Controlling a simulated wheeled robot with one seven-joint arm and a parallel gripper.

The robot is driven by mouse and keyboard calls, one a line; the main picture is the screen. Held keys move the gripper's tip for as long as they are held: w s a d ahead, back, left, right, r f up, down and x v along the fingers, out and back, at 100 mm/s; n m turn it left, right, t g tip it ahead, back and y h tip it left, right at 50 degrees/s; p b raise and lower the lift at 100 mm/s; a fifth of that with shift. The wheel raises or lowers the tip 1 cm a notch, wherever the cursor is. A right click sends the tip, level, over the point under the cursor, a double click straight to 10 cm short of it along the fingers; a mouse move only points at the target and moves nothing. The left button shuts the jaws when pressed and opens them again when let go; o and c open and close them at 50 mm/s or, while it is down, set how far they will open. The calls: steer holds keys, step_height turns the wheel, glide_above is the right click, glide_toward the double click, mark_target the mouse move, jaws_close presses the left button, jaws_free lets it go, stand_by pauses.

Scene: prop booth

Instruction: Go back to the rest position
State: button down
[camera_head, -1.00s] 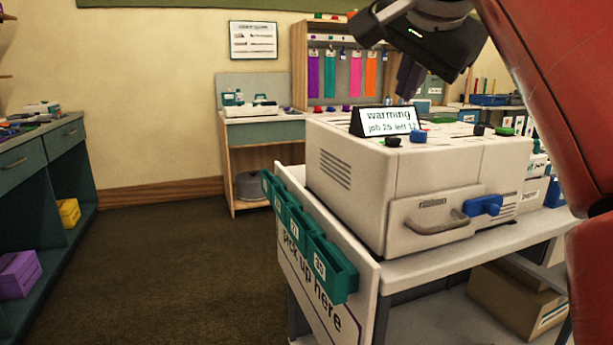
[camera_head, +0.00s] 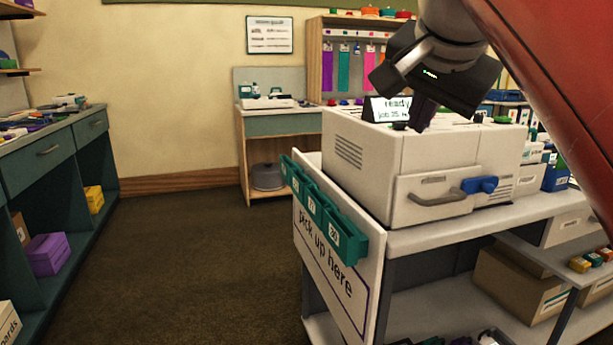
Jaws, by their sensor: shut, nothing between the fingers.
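My gripper (camera_head: 424,115) is in the upper right of the head view, pointing down at the top of the white machine (camera_head: 372,165). Its fingers are dark and close together, with nothing seen between them. They overlap the machine's top in the picture; I cannot tell whether they touch it. The machine's small sign (camera_head: 392,106) reads "ready", partly hidden by my gripper. The machine's front has a grey drawer handle (camera_head: 437,198) and a blue latch (camera_head: 481,185). My red arm link covers the upper right corner.
The machine stands on a white cart with a "pick up here" panel (camera_head: 325,262) and green bins (camera_head: 340,240) on its left side. Cardboard boxes (camera_head: 520,283) sit on the lower shelf. A dark green cabinet (camera_head: 55,175) lines the left. The brown floor (camera_head: 200,270) between is clear.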

steer(key=s+f+n+g, duration=0.1)
steer(key=s+f, duration=0.3)
steer(key=f, duration=0.8)
steer(key=s+f+n+g, duration=0.1)
steer(key=s+f+n, duration=0.3)
steer(key=f, duration=0.8)
steer(key=s+f+n+g+y, duration=0.1)
steer(key=s+f+n, duration=0.2)
steer(key=f, duration=0.9)
steer(key=s, duration=0.2)
steer(key=shift+s+d, duration=0.35)
steer(key=shift+d, duration=0.05)
steer(key=shift+d, duration=0.1)
